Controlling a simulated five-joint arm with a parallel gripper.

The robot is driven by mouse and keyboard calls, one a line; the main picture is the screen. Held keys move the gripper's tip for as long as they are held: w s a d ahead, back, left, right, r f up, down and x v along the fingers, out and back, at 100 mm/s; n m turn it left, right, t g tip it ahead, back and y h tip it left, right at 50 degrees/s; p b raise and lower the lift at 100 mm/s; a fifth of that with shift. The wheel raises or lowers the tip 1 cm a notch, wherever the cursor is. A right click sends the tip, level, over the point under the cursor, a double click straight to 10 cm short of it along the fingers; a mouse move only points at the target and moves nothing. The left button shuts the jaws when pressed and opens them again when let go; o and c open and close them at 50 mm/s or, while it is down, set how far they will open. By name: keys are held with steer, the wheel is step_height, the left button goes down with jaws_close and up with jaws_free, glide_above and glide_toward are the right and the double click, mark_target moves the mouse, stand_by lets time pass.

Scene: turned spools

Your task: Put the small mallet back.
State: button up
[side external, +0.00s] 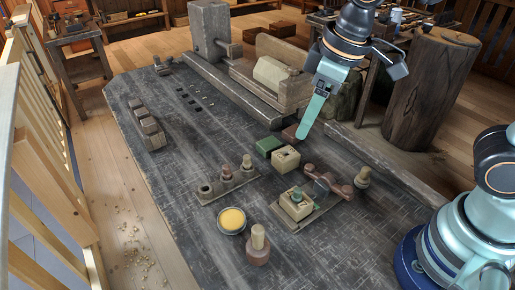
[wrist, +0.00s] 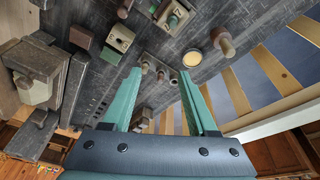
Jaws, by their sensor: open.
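The piece that looks most like the small mallet (side external: 258,246) stands upright on the dark bench, a brown round head below and a pale handle up. It also shows in the wrist view (wrist: 222,41), to the right of my fingers. A low wooden rack (side external: 228,186) stands behind it; its left socket looks empty, and the others carry short turned pieces. The rack lies between and beyond my fingertips in the wrist view. My gripper (side external: 303,136) is open and empty, raised above the bench; the side view shows mainly one teal finger. In the wrist view both fingers (wrist: 160,74) are apart.
A dish of yellow stuff (side external: 232,220) sits beside the mallet. A board (side external: 291,223) carries a pale block, with a reddish tool and a turned piece (side external: 363,177) nearby. A pale box (side external: 285,159) and green block (side external: 269,146) are under my gripper.

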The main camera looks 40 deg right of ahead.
steer(key=s+d+r+m+t+h, duration=0.1)
steer(key=d+m, duration=0.5)
steer(key=d, duration=0.6)
steer(key=shift+s+r+t, duration=0.2)
steer(key=shift+r+t, duration=0.35)
steer(key=shift+t, duration=0.35)
